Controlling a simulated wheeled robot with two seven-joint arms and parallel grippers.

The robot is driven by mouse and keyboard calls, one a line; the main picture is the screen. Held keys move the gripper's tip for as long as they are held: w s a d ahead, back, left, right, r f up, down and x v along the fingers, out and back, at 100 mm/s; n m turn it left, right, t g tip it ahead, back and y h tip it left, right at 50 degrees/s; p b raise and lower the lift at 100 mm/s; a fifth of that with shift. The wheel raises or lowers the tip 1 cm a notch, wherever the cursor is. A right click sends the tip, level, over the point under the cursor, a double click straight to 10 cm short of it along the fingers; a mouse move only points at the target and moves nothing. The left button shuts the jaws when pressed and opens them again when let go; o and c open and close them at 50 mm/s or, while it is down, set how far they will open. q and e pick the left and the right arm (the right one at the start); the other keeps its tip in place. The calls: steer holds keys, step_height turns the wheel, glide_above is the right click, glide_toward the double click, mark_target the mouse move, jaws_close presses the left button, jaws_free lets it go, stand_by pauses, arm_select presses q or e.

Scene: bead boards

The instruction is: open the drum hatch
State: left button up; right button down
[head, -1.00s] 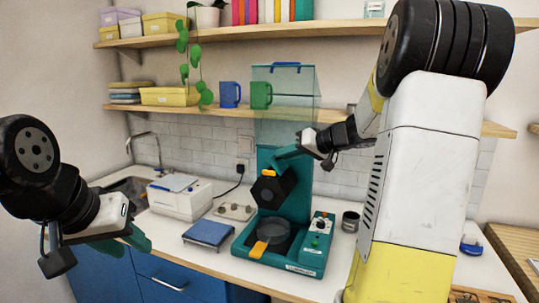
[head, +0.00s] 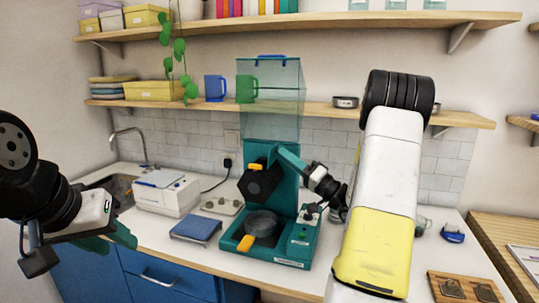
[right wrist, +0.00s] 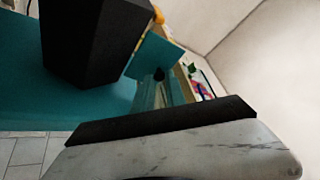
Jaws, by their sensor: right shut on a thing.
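The teal machine (head: 272,135) stands on the counter and carries a black six-sided drum (head: 262,184) with an orange tab (head: 255,167) at its upper front. I cannot make out the hatch's edges; the drum looks closed. My right gripper (head: 283,154) reaches in from the right, teal fingers at the drum's upper right. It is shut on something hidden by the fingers. In the right wrist view the drum (right wrist: 95,40) fills the upper left, beside a teal finger (right wrist: 153,52). My left gripper (head: 108,238) is open and empty, in front of the counter at left.
A clear hood (head: 272,105) rises above. A blue scale (head: 196,229) and white box (head: 167,193) stand left. A shelf (head: 330,108) runs behind.

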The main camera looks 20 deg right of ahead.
steer(key=shift+s+f+m+t+y, duration=0.1)
steer(key=shift+f+m+t+y, duration=0.4)
steer(key=shift+t, duration=0.4)
steer(key=shift+f, duration=0.1)
steer(key=c, duration=1.4)
jaws_free()
steer(key=shift+o, duration=0.2)
steer(key=shift+d, duration=0.1)
steer(key=v, duration=0.7)
steer(key=shift+s+f, duration=0.25)
steer(key=shift+s, duration=0.05)
